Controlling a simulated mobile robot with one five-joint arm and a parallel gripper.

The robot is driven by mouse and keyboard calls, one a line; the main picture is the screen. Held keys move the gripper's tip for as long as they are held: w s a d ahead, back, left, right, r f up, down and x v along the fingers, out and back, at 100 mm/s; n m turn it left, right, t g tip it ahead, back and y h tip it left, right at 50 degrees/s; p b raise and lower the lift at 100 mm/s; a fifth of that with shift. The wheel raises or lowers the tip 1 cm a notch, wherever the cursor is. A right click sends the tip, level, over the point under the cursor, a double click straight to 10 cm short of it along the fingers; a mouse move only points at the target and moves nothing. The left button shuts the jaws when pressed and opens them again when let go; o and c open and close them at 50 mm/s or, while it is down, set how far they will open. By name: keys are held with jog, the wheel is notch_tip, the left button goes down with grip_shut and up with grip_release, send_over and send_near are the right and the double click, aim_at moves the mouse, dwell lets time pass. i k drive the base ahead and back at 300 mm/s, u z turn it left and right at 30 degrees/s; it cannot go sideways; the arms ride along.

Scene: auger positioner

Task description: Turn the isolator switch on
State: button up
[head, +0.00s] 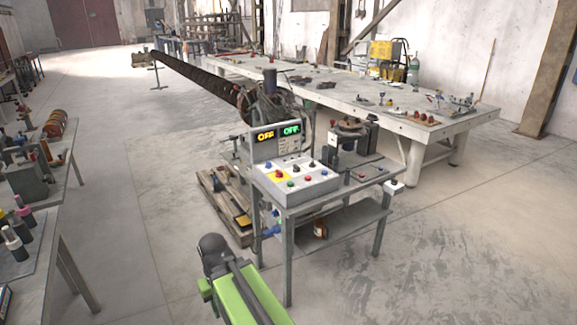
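I cannot tell for sure which part is the isolator switch. A small pale box with a dark top (394,187) is fixed at the right end of the small metal workbench (335,187). On the bench's left side stands a grey control panel (295,184) with several coloured buttons and a yellow patch. My green arm reaches in from the bottom, short of the bench. No gripper fingers can be made out.
A long auger (200,78) runs back left from the machine behind the bench. A wooden pallet (222,207) lies left of the bench. A long table (400,117) stands behind. A tool-covered bench (40,200) is at the left. Floor is clear at front right.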

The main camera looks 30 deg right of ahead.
aim_at(279, 174)
jog(key=u, duration=0.35)
jog(key=i, duration=1.15)
jog(key=z, duration=0.2)
